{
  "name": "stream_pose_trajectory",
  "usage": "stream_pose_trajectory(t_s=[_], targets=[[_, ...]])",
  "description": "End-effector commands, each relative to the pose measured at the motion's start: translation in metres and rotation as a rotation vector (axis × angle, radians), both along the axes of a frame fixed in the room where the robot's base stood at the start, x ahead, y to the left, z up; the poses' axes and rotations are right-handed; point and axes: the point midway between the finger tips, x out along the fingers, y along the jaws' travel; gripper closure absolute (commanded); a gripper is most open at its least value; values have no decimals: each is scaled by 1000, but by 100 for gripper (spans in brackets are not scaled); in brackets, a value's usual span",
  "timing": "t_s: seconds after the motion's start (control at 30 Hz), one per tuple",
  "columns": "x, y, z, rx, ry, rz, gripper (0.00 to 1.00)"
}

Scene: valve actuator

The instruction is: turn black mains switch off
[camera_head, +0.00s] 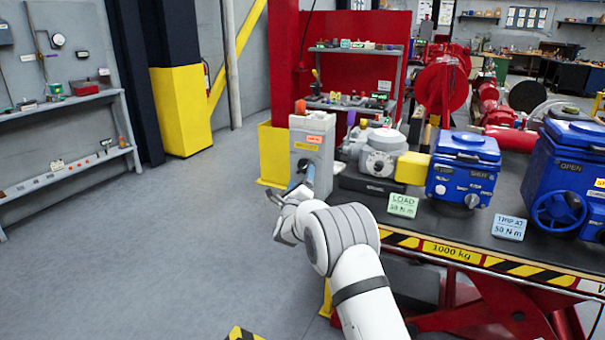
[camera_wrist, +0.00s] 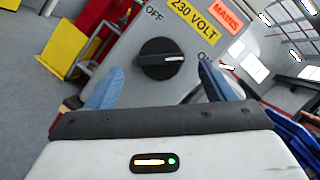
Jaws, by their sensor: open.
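The black mains switch (camera_wrist: 161,58) is a round rotary knob on a grey box (camera_head: 313,146). In the wrist view it sits between my fingers, with its pointer bar roughly level in the tilted picture. In the head view my gripper (camera_head: 291,197) is in front of the box.
A red post with a yellow base stands behind the box. The floor to the left is clear.

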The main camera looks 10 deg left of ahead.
Motion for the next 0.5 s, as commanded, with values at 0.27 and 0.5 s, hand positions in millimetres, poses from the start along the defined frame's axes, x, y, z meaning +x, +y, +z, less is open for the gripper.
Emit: stream_pose_trajectory(t_s=[0.27, 0.5], targets=[[25, -3, 7, -1, 1, -1, 24], [29, -3, 8, -2, 2, -1, 24]])
